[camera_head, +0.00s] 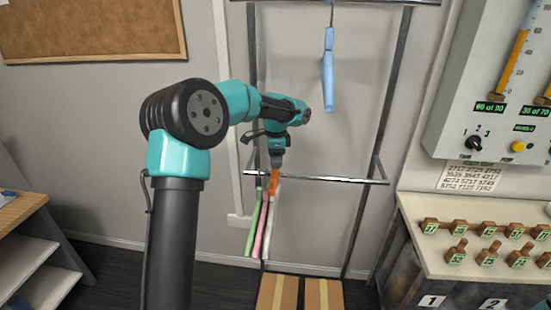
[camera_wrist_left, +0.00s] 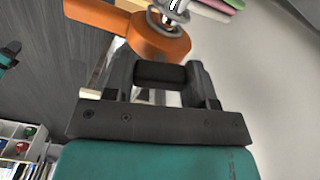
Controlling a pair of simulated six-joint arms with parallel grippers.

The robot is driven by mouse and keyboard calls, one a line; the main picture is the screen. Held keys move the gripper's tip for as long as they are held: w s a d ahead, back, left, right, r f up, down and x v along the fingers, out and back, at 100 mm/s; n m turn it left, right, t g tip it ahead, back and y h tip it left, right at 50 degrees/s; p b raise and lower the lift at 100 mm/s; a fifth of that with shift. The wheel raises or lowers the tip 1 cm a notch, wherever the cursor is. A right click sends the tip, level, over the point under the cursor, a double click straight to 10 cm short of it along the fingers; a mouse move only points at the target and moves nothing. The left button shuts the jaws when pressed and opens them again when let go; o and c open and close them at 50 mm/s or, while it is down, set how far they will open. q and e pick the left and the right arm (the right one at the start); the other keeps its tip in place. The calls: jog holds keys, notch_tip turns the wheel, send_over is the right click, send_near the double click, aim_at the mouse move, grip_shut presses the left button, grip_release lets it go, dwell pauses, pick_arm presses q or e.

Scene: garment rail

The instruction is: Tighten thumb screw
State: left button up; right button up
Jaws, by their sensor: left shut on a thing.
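My left gripper (camera_head: 277,163) points down at the lower rail and is shut on an orange piece (camera_head: 273,182). In the left wrist view, the gripper (camera_wrist_left: 167,75) closes at the near edge of this orange piece (camera_wrist_left: 158,40), which has a rounded body and an arm reaching left. A silver ringed part (camera_wrist_left: 172,14) sits on its far side. I cannot tell which part is the thumb screw. My right gripper is not in view.
Green (camera_head: 252,228), pink (camera_head: 264,226) and white (camera_head: 270,228) garments hang below the lower rail (camera_head: 335,180). A blue garment (camera_head: 328,72) hangs from the upper rail. A bench (camera_head: 412,212) with numbered wooden pieces and a gauge panel (camera_head: 490,70) stand right.

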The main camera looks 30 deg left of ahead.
pick_arm(q)
jog(key=shift+m, duration=1.3)
jog(key=o, duration=0.9)
jog(key=shift+o, duration=0.2)
jog(key=shift+r, duration=0.15)
notch_tip(320, 180, up, 17)
jog(key=shift+r, duration=0.1)
